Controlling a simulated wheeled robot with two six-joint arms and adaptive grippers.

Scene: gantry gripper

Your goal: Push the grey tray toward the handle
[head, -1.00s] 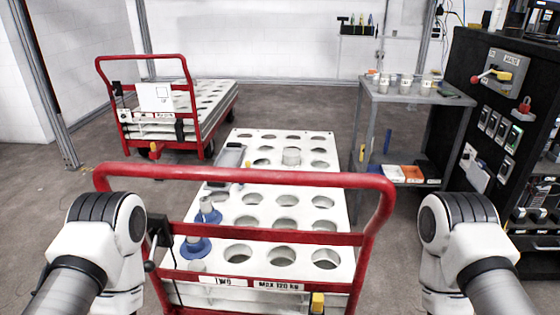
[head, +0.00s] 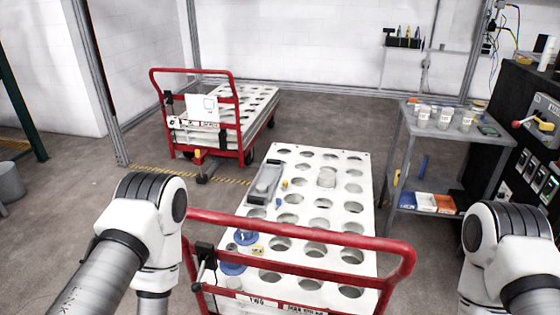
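The grey tray (head: 264,186), a narrow oblong, lies on the left edge of the white perforated deck (head: 354,225) of the near trolley. The trolley's red handle (head: 300,229) crosses the near end, between me and the deck. A gap of deck with blue parts separates the tray from the handle. My two arms show at the lower left and right, but both grippers are out of the picture. Nothing of mine touches the tray in this view.
Two blue parts (head: 245,238) stand on the deck's near left, partly behind the handle. Another red trolley (head: 235,140) stands behind left. A metal side table (head: 405,160) and black cabinet (head: 524,95) are at right.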

